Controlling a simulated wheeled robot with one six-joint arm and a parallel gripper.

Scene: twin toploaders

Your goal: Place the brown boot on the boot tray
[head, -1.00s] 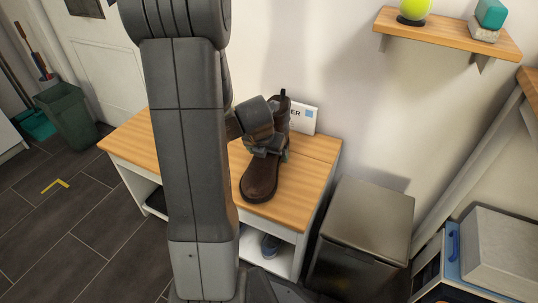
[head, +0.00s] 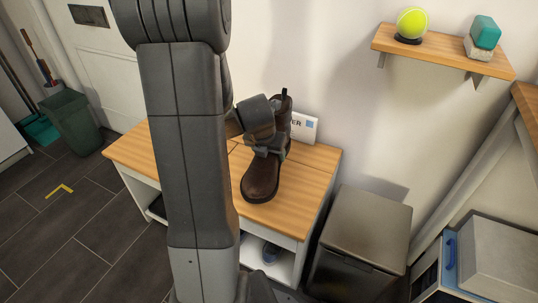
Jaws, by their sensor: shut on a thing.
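The brown boot (head: 262,179) is upright on or just above the wooden bench top (head: 306,180), toe toward me; I cannot tell whether its sole touches the wood. My gripper (head: 268,150) is shut on the boot at its ankle, and my wrist hides part of the shaft. No boot tray can be made out; my arm hides the middle of the bench.
A white card (head: 304,127) stands behind the boot. A blue shoe (head: 271,251) is on the shelf under the bench. A grey metal bin (head: 362,235) stands right of the bench. A wall shelf (head: 440,54) holds a tennis ball (head: 412,22).

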